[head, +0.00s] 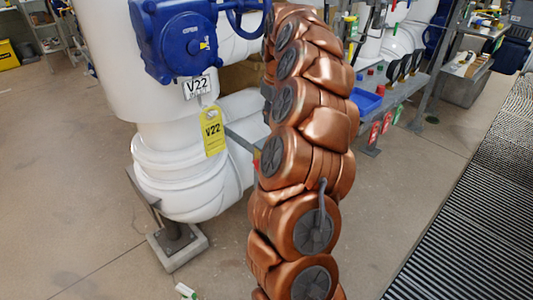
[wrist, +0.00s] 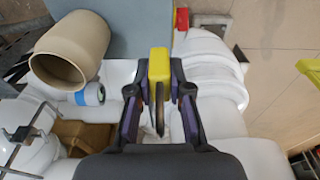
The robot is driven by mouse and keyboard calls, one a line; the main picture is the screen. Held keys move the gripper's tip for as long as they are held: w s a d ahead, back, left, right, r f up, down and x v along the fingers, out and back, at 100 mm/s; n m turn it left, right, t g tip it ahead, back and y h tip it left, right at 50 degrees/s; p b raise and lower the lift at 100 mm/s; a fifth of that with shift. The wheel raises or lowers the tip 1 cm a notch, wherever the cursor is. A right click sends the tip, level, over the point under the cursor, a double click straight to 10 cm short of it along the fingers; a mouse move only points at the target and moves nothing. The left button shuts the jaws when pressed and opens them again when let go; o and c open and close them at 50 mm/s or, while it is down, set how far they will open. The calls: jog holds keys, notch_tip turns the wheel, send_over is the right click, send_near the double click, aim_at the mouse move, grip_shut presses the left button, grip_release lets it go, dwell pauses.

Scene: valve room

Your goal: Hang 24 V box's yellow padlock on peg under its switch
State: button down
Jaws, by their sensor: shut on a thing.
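My gripper (wrist: 160,75) is shut on a yellow padlock (wrist: 159,63) in the wrist view. The padlock's yellow body sits between the two fingertips. A thin dark, brownish part, which looks like its shackle, reaches back between the fingers towards my palm. Beyond the fingertips is a flat blue-grey surface (wrist: 125,35), with a small red part (wrist: 181,19) by its right edge; I cannot tell if this is the 24 V box or its switch. No peg can be made out. In the head view my copper arm hides the gripper and padlock.
White pipes (wrist: 215,65) lie below my gripper, with a beige open cylinder (wrist: 72,52) at left. A shelf with a blue tray (head: 366,102) is at right. The left floor is open.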

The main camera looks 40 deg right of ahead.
jog(key=shift+d+f, duration=0.15)
jog(key=shift+d, duration=0.45)
jog(key=shift+f+b, duration=0.6)
jog(key=shift+f, duration=4.2)
jog(key=shift+f, duration=0.25)
jog(key=c, duration=1.1)
grip_release()
jog(key=shift+b, duration=0.3)
jog(key=r, duration=0.2)
jog(key=r+p, duration=0.1)
jog(key=r, duration=0.2)
jog(key=s+r, duration=0.1)
jog(key=r, duration=0.2)
jog(key=shift+a, duration=0.15)
